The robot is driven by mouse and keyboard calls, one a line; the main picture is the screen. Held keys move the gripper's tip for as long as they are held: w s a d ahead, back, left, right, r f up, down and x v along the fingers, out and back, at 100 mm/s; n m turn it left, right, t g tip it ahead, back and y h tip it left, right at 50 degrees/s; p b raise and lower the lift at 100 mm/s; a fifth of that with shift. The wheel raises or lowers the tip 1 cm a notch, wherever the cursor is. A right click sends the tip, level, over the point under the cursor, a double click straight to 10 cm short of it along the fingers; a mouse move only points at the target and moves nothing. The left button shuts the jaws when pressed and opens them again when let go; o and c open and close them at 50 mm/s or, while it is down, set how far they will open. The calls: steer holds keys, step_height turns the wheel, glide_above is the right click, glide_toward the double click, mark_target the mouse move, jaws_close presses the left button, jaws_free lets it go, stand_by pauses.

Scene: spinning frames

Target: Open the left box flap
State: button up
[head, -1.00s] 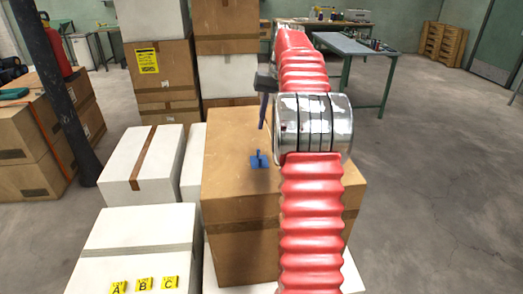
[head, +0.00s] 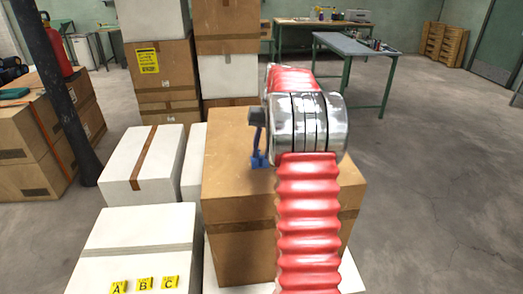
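A brown cardboard box (head: 222,200) stands in the middle, in front of me, its top looking closed. A small blue piece, like a handle (head: 257,162), sits on the box top near its middle. My red and silver arm covers the right part of the box. My gripper (head: 260,145) shows as a dark block with a thin dark blue finger pointing down. Its tip is at the blue piece, overlapping it in the picture. I cannot tell whether it touches or grips it. The rest of the gripper is hidden behind my arm.
White boxes (head: 145,240) stand to the left, one with yellow A, B, C labels. Stacked boxes (head: 163,82) stand behind. A dark post (head: 70,105) is at far left. A workbench (head: 352,45) stands at the back right. The floor at right is clear.

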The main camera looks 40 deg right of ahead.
steer(key=shift+c, duration=0.3)
jaws_close()
stand_by(1.1)
